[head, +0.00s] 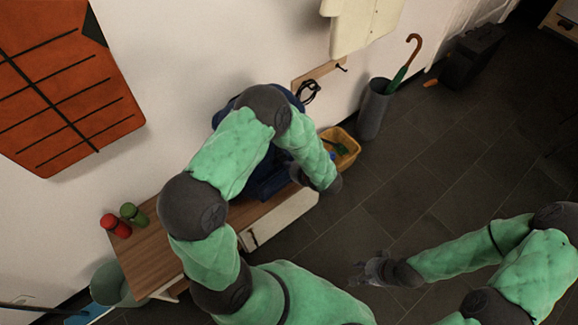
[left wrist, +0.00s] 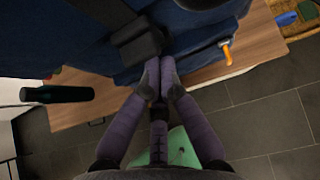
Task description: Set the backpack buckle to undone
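The dark blue backpack (left wrist: 90,50) stands on the wooden bench; in the head view my left arm covers most of it, with part showing as blue (head: 268,183). The black buckle (left wrist: 140,42) and its strap are on the backpack's front in the left wrist view. I cannot tell whether it is fastened. My left gripper (left wrist: 160,78) has its fingertips together just below the buckle, with nothing visible between them. Its tips are hidden in the head view. My right gripper (head: 362,272) is over the floor, away from the backpack, with its fingers apart and empty.
A dark bottle (left wrist: 57,94) shows at left in the wrist view. A yellow basket (head: 343,148) and a grey umbrella stand (head: 373,110) are beyond. The tiled floor at right is mostly clear.

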